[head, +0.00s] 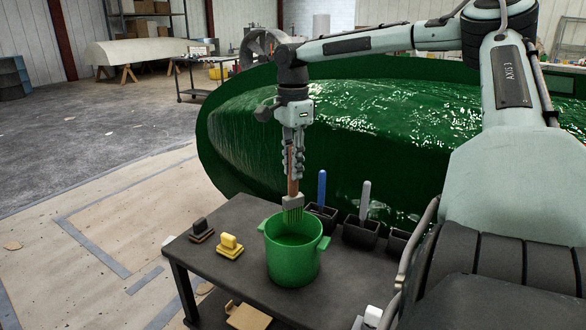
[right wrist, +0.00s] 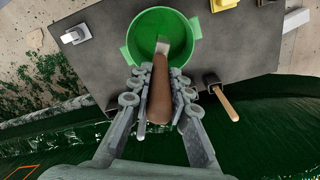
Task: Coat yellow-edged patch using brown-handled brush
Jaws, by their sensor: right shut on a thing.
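My right gripper (head: 293,168) is shut on the brown handle of a brush (head: 293,188) and holds it upright, bristles down. The bristles (head: 292,214) look green and are at the mouth of a green pot (head: 292,262). I cannot tell if they touch what is inside. In the right wrist view, the brown handle (right wrist: 159,100) runs between the fingers towards the pot (right wrist: 129,48). The glossy green hull mould (head: 395,150) lies behind. I cannot make out a yellow-edged patch; an orange line (right wrist: 22,172) shows at the right wrist view's lower left.
The dark table (head: 222,262) also bears a yellow block (head: 230,244) and a black block (head: 201,229). A blue-handled tool (head: 321,188) and a grey-handled tool (head: 366,200) stand in black holders behind the pot.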

